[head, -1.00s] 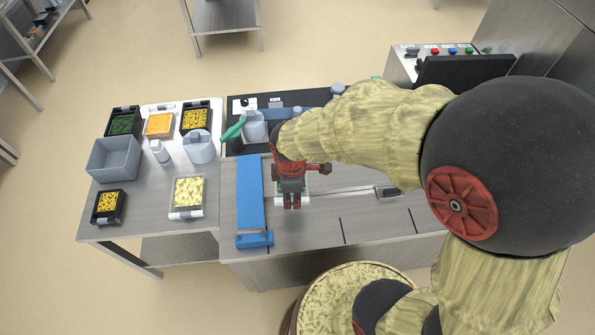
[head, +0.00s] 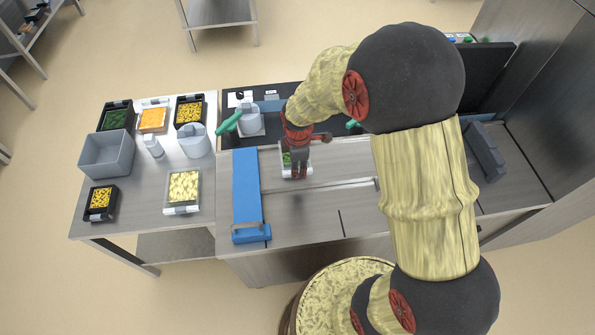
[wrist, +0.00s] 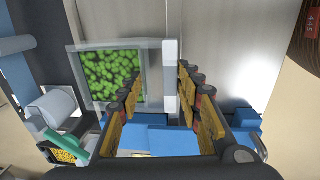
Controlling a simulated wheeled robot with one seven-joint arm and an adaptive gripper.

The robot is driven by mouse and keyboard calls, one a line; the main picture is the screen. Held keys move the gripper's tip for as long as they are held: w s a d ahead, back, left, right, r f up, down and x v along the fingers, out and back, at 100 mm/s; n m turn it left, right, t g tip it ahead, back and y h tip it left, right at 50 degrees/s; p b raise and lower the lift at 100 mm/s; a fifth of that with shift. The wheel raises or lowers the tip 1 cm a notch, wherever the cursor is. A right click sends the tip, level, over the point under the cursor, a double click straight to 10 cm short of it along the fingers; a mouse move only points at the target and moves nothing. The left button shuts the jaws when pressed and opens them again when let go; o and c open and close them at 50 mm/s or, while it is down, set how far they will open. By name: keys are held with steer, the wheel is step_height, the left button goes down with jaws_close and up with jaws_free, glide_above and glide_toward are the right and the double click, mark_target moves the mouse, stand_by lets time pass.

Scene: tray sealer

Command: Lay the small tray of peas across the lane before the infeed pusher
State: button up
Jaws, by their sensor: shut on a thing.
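The small tray of peas (wrist: 112,74) shows in the wrist view as a clear-rimmed tray of green peas with a pale strip along one edge. My gripper (wrist: 163,84) has its fingers on either side of that edge and is shut on it. In the head view my gripper (head: 297,172) is over the steel lane (head: 335,165), and the tray (head: 287,159) is partly hidden under it. The long blue bar (head: 247,190), perhaps the infeed pusher, lies left of the tray with a gap between. I cannot tell whether the tray touches the deck.
The left table holds a grey bin (head: 106,155), a tray of yellow pieces (head: 183,187), small black trays and pale containers. A pale container (head: 249,120) and a green handle (head: 229,122) are behind the blue bar. The front deck (head: 300,220) is clear.

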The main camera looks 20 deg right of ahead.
steer(key=shift+w+d+f+b, duration=0.1)
steer(key=shift+w+f+b, duration=0.1)
steer(key=shift+f, duration=0.45)
steer(key=shift+w+d+f+b, duration=0.1)
steer(key=shift+f+b, duration=0.15)
steer(key=shift+f, duration=0.4)
steer(key=shift+w+f+b, duration=0.1)
steer(key=shift+f+b, duration=0.1)
steer(key=shift+f, duration=0.45)
steer(key=shift+f, duration=0.45)
steer(key=o, duration=1.3)
steer(key=shift+o, duration=0.2)
